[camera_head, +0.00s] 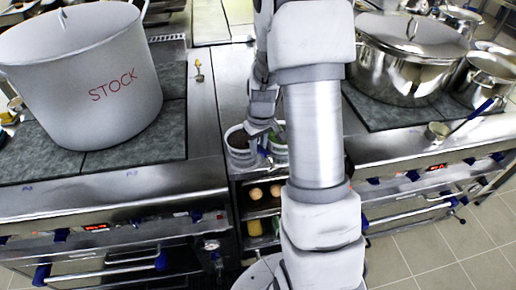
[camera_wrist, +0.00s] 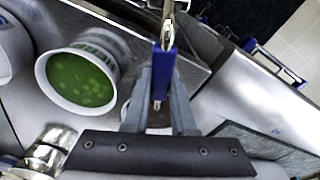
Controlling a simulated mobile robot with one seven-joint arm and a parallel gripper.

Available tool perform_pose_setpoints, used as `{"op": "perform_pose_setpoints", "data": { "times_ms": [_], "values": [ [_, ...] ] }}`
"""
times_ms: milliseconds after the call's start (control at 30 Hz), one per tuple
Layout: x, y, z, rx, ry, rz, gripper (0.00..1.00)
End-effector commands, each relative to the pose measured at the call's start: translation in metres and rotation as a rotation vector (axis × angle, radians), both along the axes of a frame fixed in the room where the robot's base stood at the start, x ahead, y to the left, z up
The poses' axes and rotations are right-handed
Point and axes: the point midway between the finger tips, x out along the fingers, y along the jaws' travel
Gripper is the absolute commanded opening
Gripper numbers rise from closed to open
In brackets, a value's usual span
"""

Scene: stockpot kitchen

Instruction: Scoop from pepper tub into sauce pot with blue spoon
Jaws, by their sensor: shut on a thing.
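My gripper (camera_wrist: 160,95) is shut on the blue handle of the blue spoon (camera_wrist: 167,60); the spoon's metal part runs to the top edge of the wrist view, and its bowl is not clear. In the head view my gripper (camera_head: 262,130) is over the tubs between the two stoves. One tub (camera_head: 240,158) has dark contents. The other tub (camera_head: 280,155), partly behind my arm, shows green, and the wrist view has a tub of green contents (camera_wrist: 62,98) left of the spoon. I cannot tell which is the pepper tub or which pot is the sauce pot.
A big white pot marked STOCK (camera_head: 120,115) stands on the left stove. A lidded steel pot (camera_head: 400,75) and a smaller steel pot (camera_head: 480,78) stand at the right. A blue-handled ladle (camera_head: 470,118) lies on the right stove's front edge. Shelves with food are below the tubs.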

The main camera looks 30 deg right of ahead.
Motion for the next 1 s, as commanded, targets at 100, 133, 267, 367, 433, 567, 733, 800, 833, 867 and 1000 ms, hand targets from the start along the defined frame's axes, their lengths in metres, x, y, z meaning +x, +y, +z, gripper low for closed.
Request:
{"op": "perform_pose_setpoints", "data": {
  "times_ms": [100, 133, 267, 367, 433, 567, 733, 800, 833, 867, 1000],
  "values": [
    [0.000, 0.000, 0.000, 0.000, 0.000, 0.000, 0.00],
    [0.001, 0.000, 0.000, 0.000, 0.000, 0.000, 0.00],
    [0.003, 0.000, 0.000, 0.000, 0.000, 0.001, 0.00],
    [0.006, 0.001, 0.000, 0.000, 0.000, 0.001, 0.00],
    [0.008, 0.001, 0.000, 0.000, 0.001, 0.000, 0.00],
    [0.011, 0.001, 0.000, 0.000, 0.000, 0.000, 0.00],
    [0.012, 0.001, 0.000, 0.000, 0.000, 0.000, 0.00],
    [0.012, 0.001, 0.000, 0.000, 0.000, 0.000, 0.00],
    [0.012, 0.001, 0.000, 0.000, 0.000, 0.000, 0.00],
    [0.012, 0.001, 0.000, 0.000, 0.000, 0.000, 0.00],
    [0.012, 0.001, 0.001, 0.000, 0.000, 0.000, 0.00]
  ]
}}
